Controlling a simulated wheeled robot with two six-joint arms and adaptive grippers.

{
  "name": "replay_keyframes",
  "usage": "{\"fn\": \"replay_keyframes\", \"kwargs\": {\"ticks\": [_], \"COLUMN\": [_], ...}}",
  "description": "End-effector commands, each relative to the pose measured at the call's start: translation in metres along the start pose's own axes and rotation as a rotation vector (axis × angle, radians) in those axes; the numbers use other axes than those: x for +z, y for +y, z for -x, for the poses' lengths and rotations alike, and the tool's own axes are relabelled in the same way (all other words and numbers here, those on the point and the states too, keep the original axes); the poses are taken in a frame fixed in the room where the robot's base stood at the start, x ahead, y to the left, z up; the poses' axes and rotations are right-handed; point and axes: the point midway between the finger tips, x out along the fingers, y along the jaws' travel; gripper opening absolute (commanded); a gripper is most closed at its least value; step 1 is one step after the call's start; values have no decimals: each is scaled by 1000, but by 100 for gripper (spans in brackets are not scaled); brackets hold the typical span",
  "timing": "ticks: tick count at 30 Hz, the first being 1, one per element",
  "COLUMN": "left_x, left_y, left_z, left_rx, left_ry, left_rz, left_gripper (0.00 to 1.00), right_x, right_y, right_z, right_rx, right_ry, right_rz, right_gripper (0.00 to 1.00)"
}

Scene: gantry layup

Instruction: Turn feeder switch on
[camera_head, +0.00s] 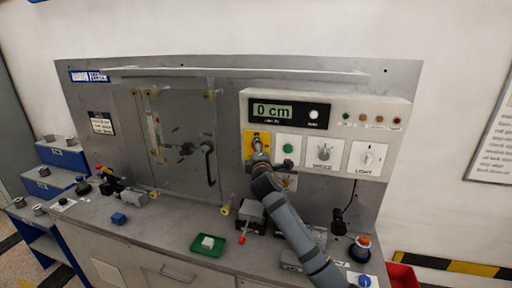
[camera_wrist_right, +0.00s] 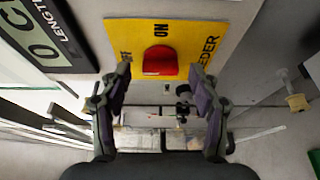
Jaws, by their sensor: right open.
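The feeder switch is a red knob (camera_wrist_right: 160,62) on a yellow plate (camera_wrist_right: 205,32) marked ON and FEEDER, with part of OFF showing at the left. Which marking the knob points to, I cannot tell. In the head view the yellow plate (camera_head: 249,143) is on the left of the control panel, mostly hidden behind my right gripper (camera_head: 259,152). My right gripper also shows in the right wrist view (camera_wrist_right: 160,74). It is open and empty, one finger on each side of the knob, with no clear contact. My left gripper is not in view.
The grey control panel (camera_head: 398,105) has a display (camera_head: 272,111) reading 0 cm, a green button (camera_head: 288,148) and a LIGHT knob (camera_head: 366,158). A clear door (camera_head: 181,140) with a black handle is to the left. A green tray (camera_head: 208,252) is on the bench below.

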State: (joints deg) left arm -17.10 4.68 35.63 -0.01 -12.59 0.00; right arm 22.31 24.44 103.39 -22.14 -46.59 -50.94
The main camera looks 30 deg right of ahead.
Motion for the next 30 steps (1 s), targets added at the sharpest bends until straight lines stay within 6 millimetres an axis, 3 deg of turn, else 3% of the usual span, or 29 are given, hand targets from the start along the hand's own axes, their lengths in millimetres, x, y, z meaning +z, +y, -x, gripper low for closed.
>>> {"fn": "replay_keyframes", "kwargs": {"ticks": [9, 21, 30], "left_x": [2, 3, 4], "left_y": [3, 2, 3], "left_z": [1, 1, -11], "left_rx": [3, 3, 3], "left_ry": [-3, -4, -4], "left_rz": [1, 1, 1], "left_gripper": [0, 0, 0], "right_x": [0, 0, 0], "right_y": [-1, -1, -5], "right_z": [-4, -4, -4], "right_rx": [0, -1, 14], "right_ry": [1, 0, 0], "right_rz": [0, 0, -36], "right_gripper": [62, 8, 8]}}
